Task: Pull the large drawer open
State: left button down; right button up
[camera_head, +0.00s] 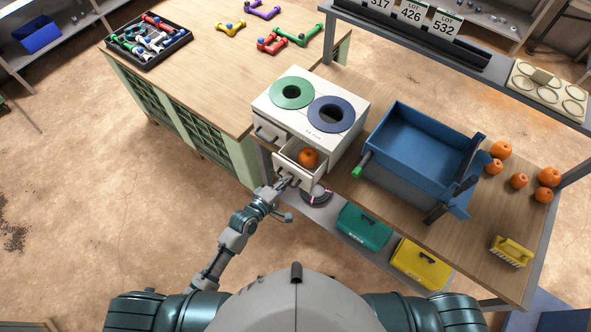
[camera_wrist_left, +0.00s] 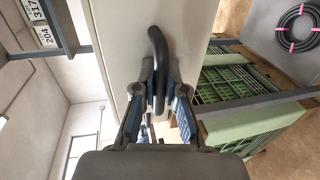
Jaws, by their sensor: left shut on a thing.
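A white cabinet (camera_head: 334,140) with a green ring and a dark blue ring on top stands on the wooden bench. Its nearer drawer (camera_head: 291,172) is partly pulled out, with an orange fruit (camera_head: 308,157) inside. Another drawer front (camera_head: 266,132) beside it, to the left, looks closed. My left gripper (camera_head: 287,182) is at the front of the open drawer, shut on its handle. In the left wrist view, the black curved handle (camera_wrist_left: 158,50) lies between the fingers of my left gripper (camera_wrist_left: 160,88), against a pale drawer front (camera_wrist_left: 119,50). My right gripper is out of view.
A blue bin (camera_head: 412,150) stands right of the cabinet, with several oranges (camera_head: 519,180) beyond. Teal (camera_head: 364,228) and yellow (camera_head: 420,263) cases sit on the lower shelf. Open floor (camera_head: 110,210) lies to the left of my arm.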

pick_arm(q)
jog(key=s+a+p, duration=0.2)
jog(key=s+a, duration=0.4)
jog(key=s, duration=0.1)
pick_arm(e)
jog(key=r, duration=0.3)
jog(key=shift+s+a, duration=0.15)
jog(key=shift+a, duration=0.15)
pick_arm(q)
jog(key=shift+r, duration=0.1)
jog(key=c, duration=1.2)
grip_release()
jog(key=v, duration=1.2)
jog(key=shift+a+f, duration=0.25)
jog(key=shift+f, duration=0.05)
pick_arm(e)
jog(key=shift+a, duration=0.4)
pick_arm(q)
jog(key=shift+d, duration=0.2)
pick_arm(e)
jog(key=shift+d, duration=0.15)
